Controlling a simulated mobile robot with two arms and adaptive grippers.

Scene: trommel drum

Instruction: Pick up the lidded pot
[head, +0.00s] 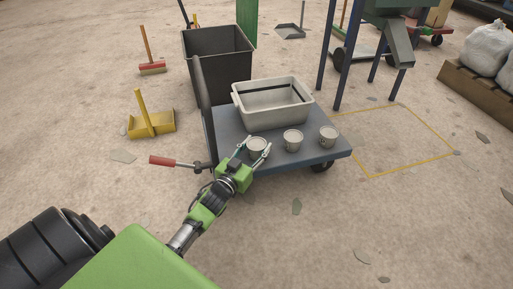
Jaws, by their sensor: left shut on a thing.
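Three small pale pots stand on the blue-grey platform cart (312,155). The left pot (257,146) is between the fingers of my left gripper (252,149), which is shut on it. The middle pot (293,141) and the right pot (328,137) stand apart from it along the cart's front. At this size I cannot tell for sure which pots have lids. My right gripper is not in view.
A pale grey tub (272,118) sits on the cart behind the pots. A dark bin (219,65) stands behind the cart. A red-handled bar (163,160) juts out left of the cart. A yellow dustpan (152,124) lies farther left. Floor at right is mostly clear.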

